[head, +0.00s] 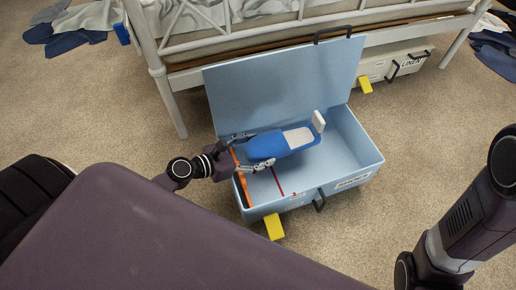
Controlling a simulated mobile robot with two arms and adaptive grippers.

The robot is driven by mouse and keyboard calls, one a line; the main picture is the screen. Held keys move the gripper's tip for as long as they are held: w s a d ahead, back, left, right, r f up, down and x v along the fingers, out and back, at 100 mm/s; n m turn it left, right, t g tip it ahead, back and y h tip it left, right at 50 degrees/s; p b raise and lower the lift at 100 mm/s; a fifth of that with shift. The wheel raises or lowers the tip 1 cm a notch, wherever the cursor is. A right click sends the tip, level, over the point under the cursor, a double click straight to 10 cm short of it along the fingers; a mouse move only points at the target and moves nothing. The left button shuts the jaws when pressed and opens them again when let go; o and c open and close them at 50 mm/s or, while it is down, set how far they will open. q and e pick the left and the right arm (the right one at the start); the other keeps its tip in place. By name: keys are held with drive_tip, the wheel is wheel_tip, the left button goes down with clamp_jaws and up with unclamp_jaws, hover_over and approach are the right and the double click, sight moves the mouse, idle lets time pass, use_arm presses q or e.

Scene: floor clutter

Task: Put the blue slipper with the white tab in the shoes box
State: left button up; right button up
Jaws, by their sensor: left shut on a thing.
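The blue slipper (267,147) has a pale insole and a white tab (318,121) at its right end. My left gripper (254,152) is shut on the slipper's left end, with a finger on each side. The slipper is over the inside of the open light blue shoes box (363,143). I cannot tell whether it touches the box floor. The box's lid (285,82) stands raised at the back. A label (352,182) and a dark handle are on the front wall. My right arm shows at the right edge; its gripper is out of view.
An orange strip (242,185) lies along the box's left side, and a yellow tag (274,227) sticks out in front. A bed frame (180,75) stands behind. A linen box (398,62) is under it. Clothes lie at both top corners. Carpet right of the box is clear.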

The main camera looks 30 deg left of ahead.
use_arm(q)
drive_tip(key=shift+f, duration=0.1)
drive_tip(key=o, duration=1.3)
drive_tip(key=shift+s+a, duration=0.2)
drive_tip(key=shift+s, duration=0.05)
drive_tip(key=v, duration=1.1)
drive_tip(key=shift+s, duration=0.15)
drive_tip(key=shift+r, duration=0.2)
